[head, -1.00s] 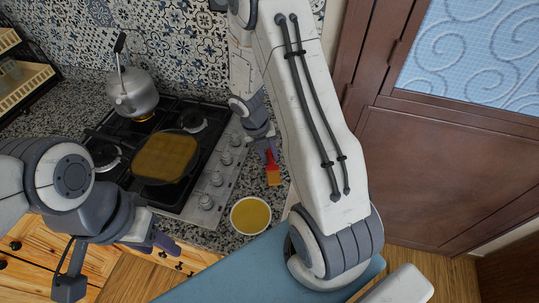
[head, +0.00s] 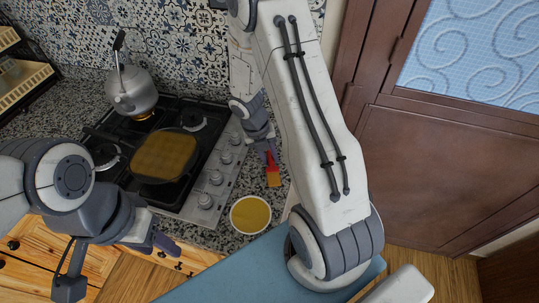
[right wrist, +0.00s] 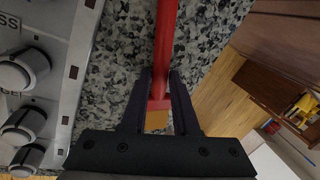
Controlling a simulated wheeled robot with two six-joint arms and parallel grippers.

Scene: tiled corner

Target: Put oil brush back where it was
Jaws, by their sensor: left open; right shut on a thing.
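The oil brush (head: 273,175) has a red handle and an orange-yellow head. My right gripper (head: 268,148) is shut on its red handle, over the granite counter to the right of the stove knobs. In the right wrist view the red handle of the brush (right wrist: 164,60) runs up between the fingers of my right gripper (right wrist: 158,85). I cannot tell whether the brush touches the counter. A white bowl of yellow oil (head: 250,214) stands on the counter just below the brush. My left gripper (head: 120,262) is open and empty, in front of the wooden cabinets.
The black stove (head: 115,135) holds a pan with a yellow-brown surface (head: 164,156) and a metal kettle (head: 132,88). Stove knobs (head: 215,178) line its right side. A tiled wall (head: 180,40) is behind; a brown door (head: 440,170) is at right.

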